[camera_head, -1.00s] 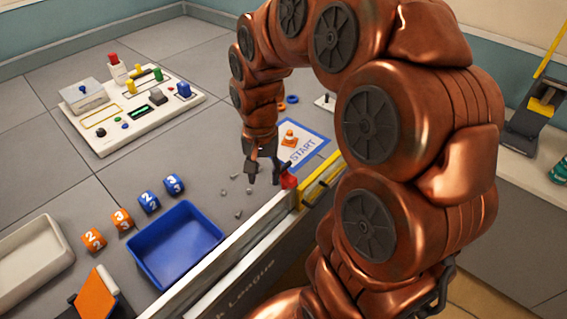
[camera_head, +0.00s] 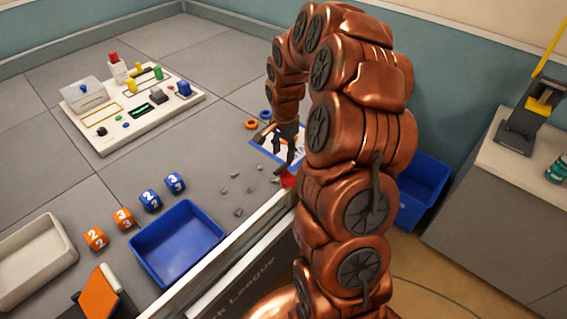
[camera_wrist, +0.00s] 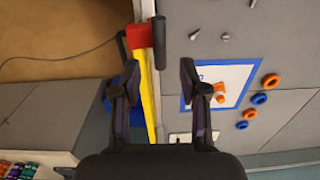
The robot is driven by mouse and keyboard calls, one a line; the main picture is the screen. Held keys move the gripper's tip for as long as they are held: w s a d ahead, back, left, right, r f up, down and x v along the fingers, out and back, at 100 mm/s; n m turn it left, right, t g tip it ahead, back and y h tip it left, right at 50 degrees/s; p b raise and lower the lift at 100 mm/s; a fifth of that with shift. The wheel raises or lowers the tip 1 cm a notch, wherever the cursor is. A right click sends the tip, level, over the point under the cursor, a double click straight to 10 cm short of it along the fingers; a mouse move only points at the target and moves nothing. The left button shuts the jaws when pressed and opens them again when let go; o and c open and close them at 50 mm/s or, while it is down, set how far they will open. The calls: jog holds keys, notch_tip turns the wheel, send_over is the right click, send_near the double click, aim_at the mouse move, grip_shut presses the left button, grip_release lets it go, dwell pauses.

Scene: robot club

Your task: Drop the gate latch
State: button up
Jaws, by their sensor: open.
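The gate latch shows in the wrist view as a red block (camera_wrist: 138,37) with a black handle (camera_wrist: 159,42) beside it, at the end of a yellow bar (camera_wrist: 148,95). In the head view a small part of the red block (camera_head: 288,180) shows at the wall's top edge; my arm hides the yellow bar there. My gripper (camera_wrist: 159,80) is open and empty, with the fingers apart on either side of the bar's line and the black handle just ahead of the fingertips. In the head view my gripper (camera_head: 283,152) is over the START sheet, just beyond the red block.
The START sheet (camera_wrist: 238,78) with an orange cone (camera_wrist: 220,92) lies to the right in the wrist view. Orange and blue rings lie past it. Grey bits are scattered on the floor. A blue tray (camera_head: 176,246), number cubes and a control panel (camera_head: 133,118) stand left.

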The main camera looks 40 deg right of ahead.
aim_at(283, 165)
jog(key=shift+f+p, duration=0.85)
jog(key=shift+f, duration=2.1)
jog(key=shift+c, duration=0.2)
grip_shut()
